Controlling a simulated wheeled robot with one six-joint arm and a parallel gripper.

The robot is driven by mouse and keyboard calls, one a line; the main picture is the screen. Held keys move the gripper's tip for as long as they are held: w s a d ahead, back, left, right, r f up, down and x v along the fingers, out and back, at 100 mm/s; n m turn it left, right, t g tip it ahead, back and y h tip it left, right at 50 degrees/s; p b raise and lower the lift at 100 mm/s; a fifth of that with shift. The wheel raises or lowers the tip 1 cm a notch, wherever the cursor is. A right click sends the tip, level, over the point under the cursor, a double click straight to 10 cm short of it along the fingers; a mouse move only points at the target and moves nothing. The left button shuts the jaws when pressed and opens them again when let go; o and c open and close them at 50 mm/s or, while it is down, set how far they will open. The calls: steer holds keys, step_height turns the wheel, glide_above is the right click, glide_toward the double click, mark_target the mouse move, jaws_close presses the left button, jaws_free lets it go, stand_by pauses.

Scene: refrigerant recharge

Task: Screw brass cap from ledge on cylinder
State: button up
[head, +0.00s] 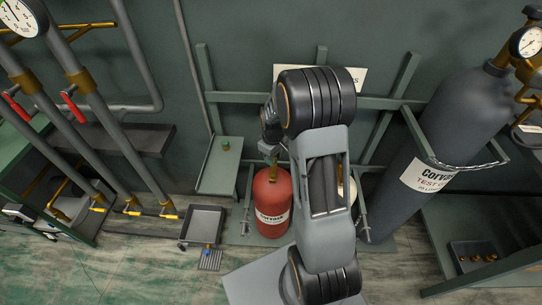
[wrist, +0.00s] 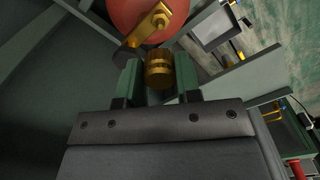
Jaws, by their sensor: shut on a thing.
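The red cylinder (head: 271,205) stands upright below my gripper (head: 269,152) in the head view. A brass valve (head: 273,174) tops it. In the wrist view, the cylinder (wrist: 137,14) is at the top, with its brass valve stem (wrist: 146,27) in front. My gripper (wrist: 157,76) has its two green fingers shut on the ribbed brass cap (wrist: 159,69). The cap is close to the valve; I cannot tell whether they touch or are threaded together. The ledge (head: 219,172) is left of the cylinder. My arm hides part of the area right of the cylinder.
A small green-and-brown item (head: 226,145) sits on the ledge. A large grey cylinder (head: 440,150) leans in the picture at right, behind a chain. Pipes with red-handled valves (head: 72,108) are at left. A grey tray (head: 204,224) is low, left of the red cylinder.

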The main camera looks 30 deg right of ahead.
step_height(320, 180, down, 6)
steer(key=b, duration=0.4)
steer(key=shift+f+b, duration=0.15)
steer(key=shift+b, duration=0.2)
steer(key=shift+r+p, duration=0.3)
steer(key=shift+r, duration=0.05)
stand_by(0.6)
steer(key=shift+f+b, duration=0.55)
steer(key=shift+f, duration=0.55)
stand_by(0.7)
steer(key=shift+m, duration=1.8)
